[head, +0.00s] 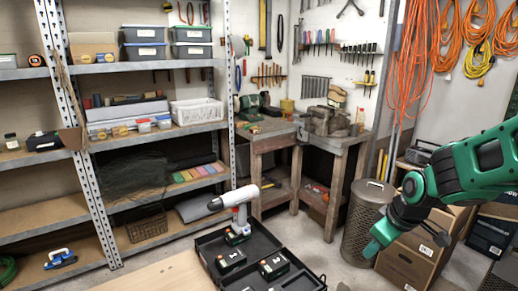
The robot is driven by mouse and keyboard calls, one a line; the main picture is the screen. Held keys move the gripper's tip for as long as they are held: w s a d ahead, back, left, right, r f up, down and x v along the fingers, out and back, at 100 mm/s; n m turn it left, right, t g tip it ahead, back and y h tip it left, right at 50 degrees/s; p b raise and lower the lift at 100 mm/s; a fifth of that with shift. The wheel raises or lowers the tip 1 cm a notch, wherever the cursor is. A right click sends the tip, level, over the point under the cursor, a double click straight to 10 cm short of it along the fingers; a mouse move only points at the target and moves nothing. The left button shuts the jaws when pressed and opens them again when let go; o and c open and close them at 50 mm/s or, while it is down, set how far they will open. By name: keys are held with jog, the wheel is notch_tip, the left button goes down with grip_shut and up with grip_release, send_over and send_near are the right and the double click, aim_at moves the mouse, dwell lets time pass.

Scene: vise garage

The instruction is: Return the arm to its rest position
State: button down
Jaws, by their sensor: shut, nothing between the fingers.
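My green and black arm (465,172) reaches in from the right edge in the head view. It is bent, with its end pointing down and to the left. My gripper (374,248) is at the end of it, with its green fingers together and empty. It hangs in front of the cylindrical metal bin and to the left of the cardboard boxes, and appears apart from both. How far it is from them is hard to tell.
An open black tool case (312,282) holds a white and grey tool (236,203) and green-labelled packs. A metal bin (368,222) and cardboard boxes (408,262) stand at the right. A workbench (262,140) with a vise (325,118) and loaded shelves (150,135) stand behind.

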jog(key=s+d+r+m+g, duration=0.1)
jog(key=s+d+m, duration=0.2)
jog(key=s, duration=0.5)
jog(key=s+d+r+m+g, duration=0.1)
jog(key=s+d+m, duration=0.3)
jog(key=s, duration=0.4)
jog(key=s+d+r+m+g+h, duration=0.1)
jog(key=s+d+r+m+g, duration=0.1)
jog(key=s+m, duration=0.4)
jog(key=shift+s+d+r, duration=0.5)
jog(key=shift+s+d, duration=0.55)
jog(key=shift+s, duration=0.1)
jog(key=shift+w+f, duration=0.25)
jog(key=shift+w, duration=0.4)
